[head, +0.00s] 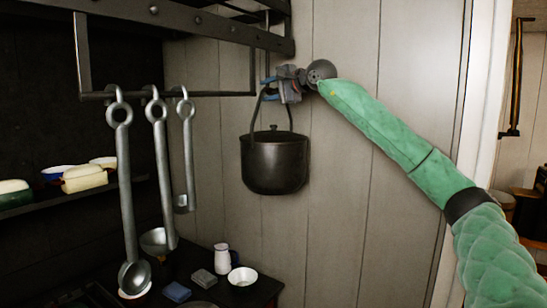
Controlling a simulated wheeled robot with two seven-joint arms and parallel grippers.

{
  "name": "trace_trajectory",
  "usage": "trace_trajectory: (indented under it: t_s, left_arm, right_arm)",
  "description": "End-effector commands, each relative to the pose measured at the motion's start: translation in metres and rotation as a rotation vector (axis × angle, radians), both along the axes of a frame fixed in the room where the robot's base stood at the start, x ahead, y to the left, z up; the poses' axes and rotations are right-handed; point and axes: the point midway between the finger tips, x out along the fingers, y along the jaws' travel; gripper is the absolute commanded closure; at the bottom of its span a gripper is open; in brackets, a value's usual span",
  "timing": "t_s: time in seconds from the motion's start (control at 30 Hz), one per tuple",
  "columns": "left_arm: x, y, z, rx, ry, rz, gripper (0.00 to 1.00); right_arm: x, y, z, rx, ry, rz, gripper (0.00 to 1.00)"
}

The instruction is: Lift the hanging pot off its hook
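A dark metal pot (275,165) with a lid hangs against the pale plank wall, upright, its bail handle (256,112) rising to a peak. My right gripper (269,88) is at the top of this handle, reaching in from the right with its blue fingertips at the handle's peak. The gripper covers the spot where the handle meets its hook, so the hook is hidden. I cannot tell whether the fingers are closed on the handle. My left gripper is not in view.
A dark overhead rack (185,22) has a rail with several hanging ladles and utensils (160,165) left of the pot. Below is a dark counter with a white jug (222,259) and a white bowl (242,277).

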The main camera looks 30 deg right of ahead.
Motion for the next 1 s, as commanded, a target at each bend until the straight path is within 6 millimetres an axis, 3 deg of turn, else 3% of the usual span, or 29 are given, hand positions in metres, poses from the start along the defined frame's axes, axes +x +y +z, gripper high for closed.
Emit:
trace_trajectory:
  t_s: [0.3,0.5,1.0]
  left_arm:
    - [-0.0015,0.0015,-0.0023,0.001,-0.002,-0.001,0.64]
    - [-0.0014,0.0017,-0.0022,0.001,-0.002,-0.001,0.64]
    - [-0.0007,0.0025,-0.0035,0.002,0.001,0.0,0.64]
  right_arm:
    - [0.0025,0.0007,-0.0008,0.0,0.0,0.0,0.62]
    - [0.0024,0.0005,-0.0008,0.0,0.0,0.0,1.0]
    - [0.0019,0.0006,0.0039,0.001,-0.005,0.0,1.0]
